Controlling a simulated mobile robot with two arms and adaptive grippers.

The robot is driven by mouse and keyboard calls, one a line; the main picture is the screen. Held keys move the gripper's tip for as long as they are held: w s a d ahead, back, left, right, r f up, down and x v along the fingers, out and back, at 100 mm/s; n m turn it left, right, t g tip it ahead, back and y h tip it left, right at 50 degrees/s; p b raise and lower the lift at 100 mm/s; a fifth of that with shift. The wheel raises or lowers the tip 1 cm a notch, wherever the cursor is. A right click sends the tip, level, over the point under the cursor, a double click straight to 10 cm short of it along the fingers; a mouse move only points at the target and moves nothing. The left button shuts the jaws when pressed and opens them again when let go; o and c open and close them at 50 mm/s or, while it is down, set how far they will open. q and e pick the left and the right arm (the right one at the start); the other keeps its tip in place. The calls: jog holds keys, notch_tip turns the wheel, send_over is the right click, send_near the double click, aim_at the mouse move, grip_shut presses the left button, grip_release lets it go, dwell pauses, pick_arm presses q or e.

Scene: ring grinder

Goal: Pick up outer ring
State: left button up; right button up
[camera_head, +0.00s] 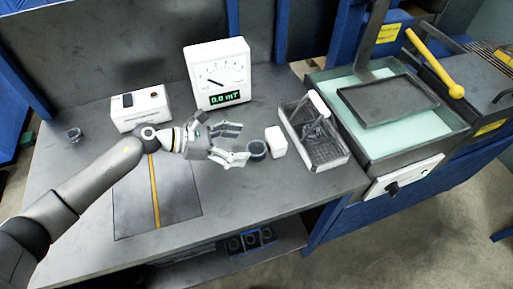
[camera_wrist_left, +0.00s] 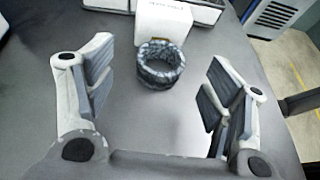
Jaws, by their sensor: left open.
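A dark grey ring (camera_head: 257,150) stands on the table just in front of my left gripper (camera_head: 238,144). In the left wrist view the ring (camera_wrist_left: 159,64) sits ahead of and between the two open fingers, apart from both. My left gripper (camera_wrist_left: 155,100) is open and empty. Another small dark ring-like part (camera_head: 74,134) sits at the far left of the table; I cannot tell which of the two is the outer ring. My right gripper is not in view.
A white block (camera_head: 277,141) stands right behind the ring. A wire basket (camera_head: 318,148) is further right, beside a tank (camera_head: 413,146) with pale liquid. A gauge (camera_head: 218,75) and white box (camera_head: 140,109) stand at the back. A dark mat (camera_head: 180,196) lies in front.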

aim_at(265, 148)
pick_arm(q)
jog(key=p+x, duration=0.1)
jog(key=x, duration=0.3)
jog(key=shift+s+d+f+p, duration=0.15)
jog(key=shift+f+p, duration=0.05)
jog(key=shift+p, duration=0.2)
jog(key=shift+d+f, duration=0.2)
jog(key=shift+d, duration=0.05)
jog(key=shift+c, duration=0.2)
jog(key=c, duration=1.2)
